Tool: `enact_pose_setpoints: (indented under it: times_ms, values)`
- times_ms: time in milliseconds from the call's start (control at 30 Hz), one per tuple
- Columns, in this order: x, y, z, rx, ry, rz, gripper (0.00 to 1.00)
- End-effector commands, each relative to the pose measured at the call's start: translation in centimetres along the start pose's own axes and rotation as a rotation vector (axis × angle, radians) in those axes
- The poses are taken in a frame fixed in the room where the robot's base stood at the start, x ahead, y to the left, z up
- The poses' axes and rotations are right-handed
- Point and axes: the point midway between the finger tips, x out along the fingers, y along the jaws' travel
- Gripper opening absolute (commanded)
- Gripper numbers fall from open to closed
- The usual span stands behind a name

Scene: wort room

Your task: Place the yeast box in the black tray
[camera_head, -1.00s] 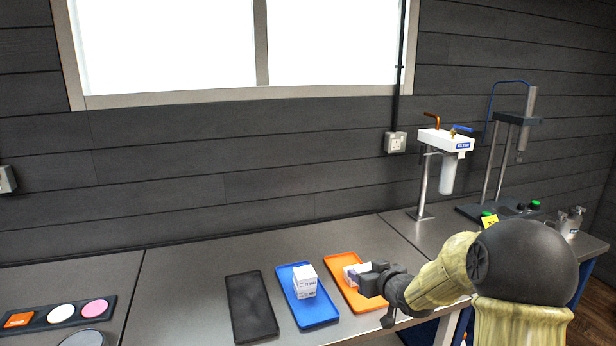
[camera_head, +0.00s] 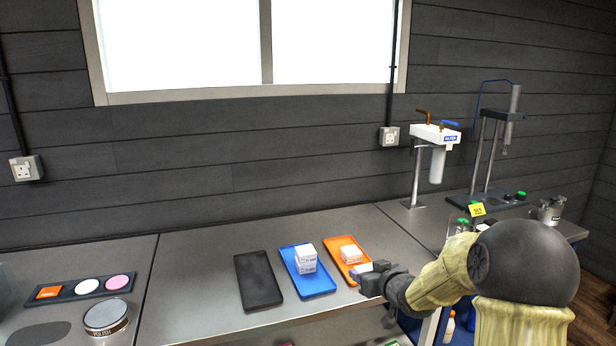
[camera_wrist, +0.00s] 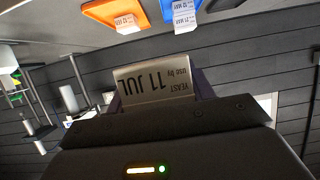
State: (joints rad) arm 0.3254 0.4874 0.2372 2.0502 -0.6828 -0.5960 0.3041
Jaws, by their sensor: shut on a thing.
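My gripper (camera_head: 370,281) is shut on the yeast box, at the front right end of the orange tray in the head view. In the wrist view the yeast box (camera_wrist: 155,83) sits between my fingers, its white label reading "YEAST use by 11 JUL" upside down. The black tray (camera_head: 258,280) lies flat and empty on the worktop, left of the blue tray.
The blue tray (camera_head: 318,287) holds stacked white boxes (camera_head: 306,259). The orange tray (camera_head: 333,248) holds a white box (camera_head: 350,254). Farther left are a dark holder with coloured discs (camera_head: 66,293) and a round tin (camera_head: 106,318). A filter stand (camera_head: 437,134) stands back right.

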Motion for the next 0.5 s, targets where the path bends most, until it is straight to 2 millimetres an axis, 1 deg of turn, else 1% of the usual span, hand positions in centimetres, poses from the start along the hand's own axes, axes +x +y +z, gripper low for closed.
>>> enact_pose_setpoints:
  times_ms: [133, 367, 500]
  values:
    - [0.0, -0.1, 0.0, 0.000, 0.000, -0.001, 0.29]
    - [1.1, -1.1, 2.2, 0.000, -0.003, -0.006, 0.29]
    - [1.6, -1.6, 3.9, 0.003, -0.005, 0.000, 0.29]
